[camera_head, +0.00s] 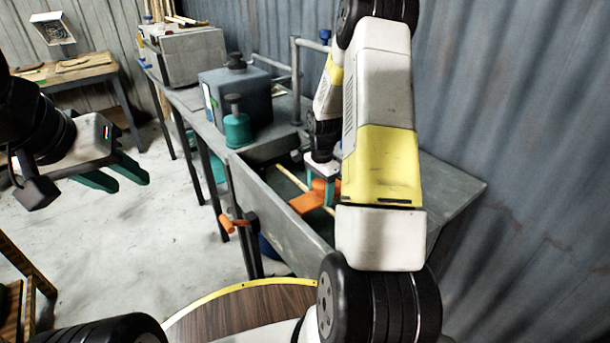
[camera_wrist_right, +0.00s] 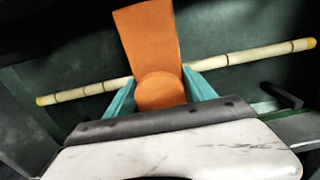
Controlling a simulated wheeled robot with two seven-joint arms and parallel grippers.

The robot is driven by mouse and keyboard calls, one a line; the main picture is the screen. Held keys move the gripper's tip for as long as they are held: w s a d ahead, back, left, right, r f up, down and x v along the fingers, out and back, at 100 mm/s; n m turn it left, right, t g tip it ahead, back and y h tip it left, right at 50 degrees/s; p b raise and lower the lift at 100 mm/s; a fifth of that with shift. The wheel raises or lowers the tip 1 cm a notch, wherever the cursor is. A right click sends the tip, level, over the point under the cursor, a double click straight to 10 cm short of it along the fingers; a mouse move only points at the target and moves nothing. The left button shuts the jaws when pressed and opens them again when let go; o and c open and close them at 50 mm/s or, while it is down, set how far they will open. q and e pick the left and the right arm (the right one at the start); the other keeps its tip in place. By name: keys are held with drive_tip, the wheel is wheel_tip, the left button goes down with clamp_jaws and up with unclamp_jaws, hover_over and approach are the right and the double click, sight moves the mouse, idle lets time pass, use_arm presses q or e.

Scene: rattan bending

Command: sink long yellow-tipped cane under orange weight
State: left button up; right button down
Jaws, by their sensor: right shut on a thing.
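The long cane (camera_wrist_right: 240,57) is pale with dark bands and yellow ends, and lies across the dark trough in the right wrist view. A short part of it shows in the head view (camera_head: 290,178). The orange weight (camera_wrist_right: 148,40) crosses over the cane's middle and hides that part; I cannot tell if they touch. The weight also shows in the head view (camera_head: 306,203). My right gripper (camera_wrist_right: 160,92) is shut on the weight's round orange knob, down in the trough. My left gripper (camera_head: 128,182) is open and empty, over the floor at the left.
The long grey trough (camera_head: 290,232) has raised walls around my right gripper. An orange-handled valve (camera_head: 235,222) sticks out of its side. A teal bottle (camera_head: 237,128) and a grey box (camera_head: 243,92) stand further along. A wooden table (camera_head: 75,72) is at the far left.

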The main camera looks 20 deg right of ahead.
drive_tip(key=shift+f, duration=2.2)
drive_tip(key=shift+c, duration=1.2)
unclamp_jaws()
drive_tip(key=shift+f, duration=0.1)
